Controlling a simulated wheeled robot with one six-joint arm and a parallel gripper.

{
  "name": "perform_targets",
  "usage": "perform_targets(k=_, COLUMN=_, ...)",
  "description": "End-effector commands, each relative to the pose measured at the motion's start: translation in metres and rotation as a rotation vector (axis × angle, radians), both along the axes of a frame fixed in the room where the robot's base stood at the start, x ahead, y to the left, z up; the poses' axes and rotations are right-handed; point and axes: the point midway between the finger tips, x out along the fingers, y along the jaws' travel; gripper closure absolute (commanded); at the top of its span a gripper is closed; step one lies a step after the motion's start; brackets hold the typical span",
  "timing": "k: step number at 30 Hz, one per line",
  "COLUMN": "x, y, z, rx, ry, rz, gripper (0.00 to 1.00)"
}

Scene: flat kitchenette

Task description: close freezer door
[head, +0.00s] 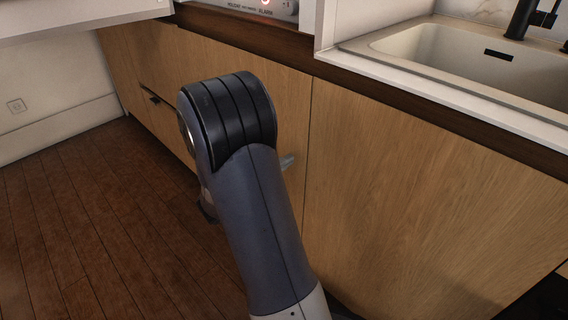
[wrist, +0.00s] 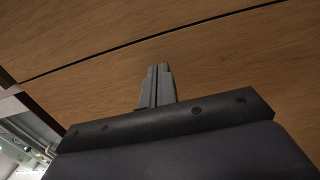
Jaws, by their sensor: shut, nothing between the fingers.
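No freezer interior shows. My gripper (wrist: 157,70) is shut and empty in the wrist view, its fingertips in front of a wooden cabinet front (wrist: 220,65). I cannot tell whether they touch it. In the head view my arm hides most of the gripper.
Wooden cabinet fronts (head: 400,190) run along the right and behind my arm. A sink (head: 470,55) with a black tap (head: 522,18) is at the upper right.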

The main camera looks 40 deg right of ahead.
Motion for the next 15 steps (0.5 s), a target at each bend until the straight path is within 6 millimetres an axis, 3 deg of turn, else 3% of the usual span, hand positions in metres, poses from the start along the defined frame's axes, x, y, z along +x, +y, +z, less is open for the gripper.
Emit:
perform_targets(k=7, x=0.0, y=-0.002, z=-0.001, rx=0.0, ry=-0.001, rz=-0.001, gripper=1.0)
perform_targets(k=15, x=0.0, y=-0.017, z=0.0, rx=0.0, ry=-0.001, rz=-0.001, gripper=1.0)
